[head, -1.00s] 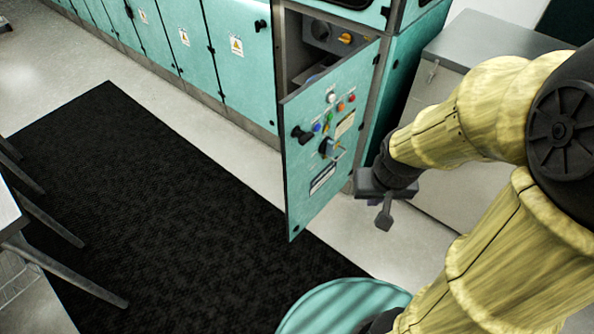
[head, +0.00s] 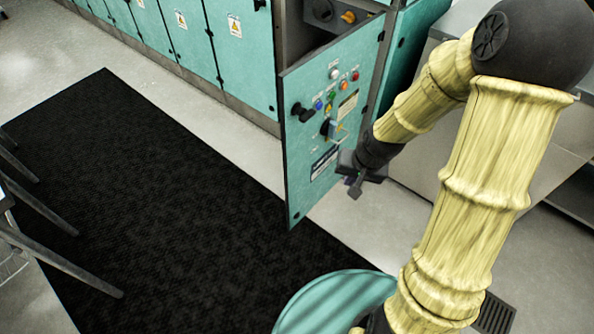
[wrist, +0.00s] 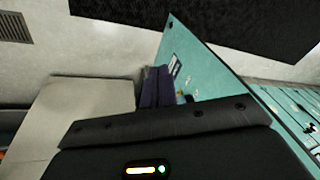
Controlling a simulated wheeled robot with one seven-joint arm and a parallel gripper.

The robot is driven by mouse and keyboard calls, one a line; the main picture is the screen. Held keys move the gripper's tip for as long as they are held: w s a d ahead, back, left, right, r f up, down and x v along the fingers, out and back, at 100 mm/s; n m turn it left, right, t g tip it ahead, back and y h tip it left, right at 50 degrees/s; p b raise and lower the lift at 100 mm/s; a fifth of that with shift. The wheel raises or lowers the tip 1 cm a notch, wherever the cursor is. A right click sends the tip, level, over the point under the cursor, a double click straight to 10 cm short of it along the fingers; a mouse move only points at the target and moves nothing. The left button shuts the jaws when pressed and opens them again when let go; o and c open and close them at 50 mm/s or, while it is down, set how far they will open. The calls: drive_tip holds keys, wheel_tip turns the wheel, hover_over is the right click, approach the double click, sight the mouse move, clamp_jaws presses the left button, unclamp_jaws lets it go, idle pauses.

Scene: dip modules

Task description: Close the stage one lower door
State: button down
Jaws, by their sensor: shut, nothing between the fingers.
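The stage one lower door (head: 318,180) is a teal panel that stands swung open from its cabinet. Its outer face carries a black handle, a selector switch and several coloured buttons. Behind it, part of the dark compartment opening (head: 300,45) shows. My gripper (head: 354,190) is shut and empty, just right of the door's lower part in the head view. I cannot tell whether it touches the panel. In the wrist view the shut fingers (wrist: 156,88) point toward the door (wrist: 190,65), close to its face.
A row of closed teal cabinets (head: 190,35) runs along the back left. A black mat (head: 130,190) covers the floor left of the door. A grey cabinet (head: 430,170) stands behind my arm. Chair or table legs (head: 50,250) show at left.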

drive_tip(key=w+a+f+m+t+y+b, duration=0.1)
drive_tip(key=w+a+f+m+y+b, duration=0.1)
drive_tip(key=w+f, duration=0.4)
drive_tip(key=w+a+f+m+t+y+b, duration=0.2)
drive_tip(key=w+a+f+m+y+b, duration=0.1)
drive_tip(key=w+f+m+b, duration=0.1)
wheel_tip(320, 180, down, 2)
drive_tip(key=shift+w+b, duration=0.65)
drive_tip(key=shift+w, duration=0.25)
drive_tip(key=shift+a, duration=0.1)
approach(291, 164)
wheel_tip(291, 164, down, 4)
drive_tip(key=w+a, duration=0.1)
drive_tip(key=a, duration=0.1)
drive_tip(key=shift+w+a+f+b, duration=0.15)
drive_tip(key=shift+w+a+b, duration=0.2)
drive_tip(key=shift+w+a, duration=0.3)
